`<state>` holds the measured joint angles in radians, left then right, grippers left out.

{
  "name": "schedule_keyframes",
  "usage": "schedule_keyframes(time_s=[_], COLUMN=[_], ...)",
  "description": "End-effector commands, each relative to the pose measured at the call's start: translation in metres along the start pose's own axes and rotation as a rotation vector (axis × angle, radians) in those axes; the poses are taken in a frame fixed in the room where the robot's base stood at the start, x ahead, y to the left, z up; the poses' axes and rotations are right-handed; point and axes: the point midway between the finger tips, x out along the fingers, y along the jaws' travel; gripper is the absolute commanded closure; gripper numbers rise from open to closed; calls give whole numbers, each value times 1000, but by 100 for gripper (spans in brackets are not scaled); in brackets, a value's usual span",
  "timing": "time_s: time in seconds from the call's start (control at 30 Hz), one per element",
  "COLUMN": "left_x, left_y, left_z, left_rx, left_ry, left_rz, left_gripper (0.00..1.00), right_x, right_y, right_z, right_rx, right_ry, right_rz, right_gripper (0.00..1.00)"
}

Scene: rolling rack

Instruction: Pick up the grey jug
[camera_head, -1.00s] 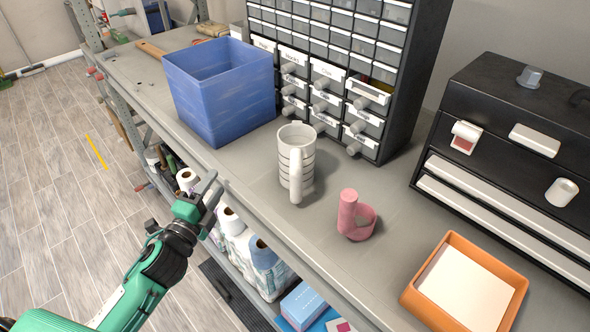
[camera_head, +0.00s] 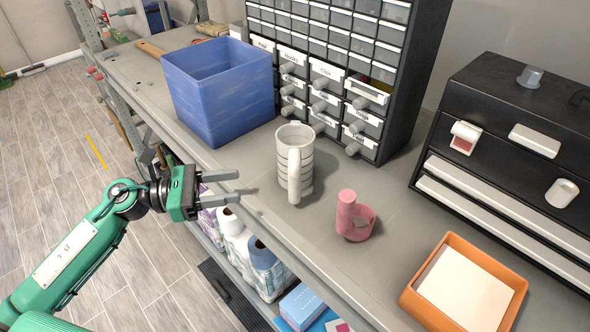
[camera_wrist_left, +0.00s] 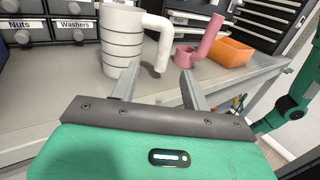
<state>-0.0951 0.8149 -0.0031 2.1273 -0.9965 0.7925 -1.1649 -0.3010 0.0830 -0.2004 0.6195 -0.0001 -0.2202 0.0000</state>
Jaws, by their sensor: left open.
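The grey jug (camera_head: 306,165) stands upright on the workbench, pale with thin dark rings, its handle toward the bench's front edge. My left gripper (camera_head: 243,190) is open and empty, left of the jug near the front edge, its fingers pointing toward the jug without touching it. In the left wrist view, the jug (camera_wrist_left: 121,45) is ahead and left of centre, with its handle above the gap between the open fingers (camera_wrist_left: 158,76).
A pink mug-like piece (camera_head: 350,215) and an orange tray (camera_head: 412,300) stand right of the jug. A blue bin (camera_head: 215,95) is to its left, a drawer cabinet (camera_head: 390,100) behind it. A black toolbox (camera_head: 500,115) stands farther right.

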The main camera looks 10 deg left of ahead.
Motion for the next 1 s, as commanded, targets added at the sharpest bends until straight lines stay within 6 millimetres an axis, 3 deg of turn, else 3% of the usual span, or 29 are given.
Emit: schedule_keyframes(time_s=[0.17, 0.5, 0.73, 1.0], left_x=[18, 76, 89, 119], left_y=[0, -2, -3, -10], left_z=[3, 3, 1, 7], left_rx=[10, 5, 5, 5], left_ry=[7, 4, 6, 4], left_rz=[-9, -8, -7, -8], left_gripper=[53, 53, 53, 53], right_x=[-11, -36, -42, -68], right_y=[0, -1, -4, -3], right_z=[-2, -5, -6, -9], right_rx=[0, 1, 3, 3], right_ry=[1, 2, 3, 3], right_rz=[0, -2, -4, -5], right_gripper=[64, 64, 64, 64])
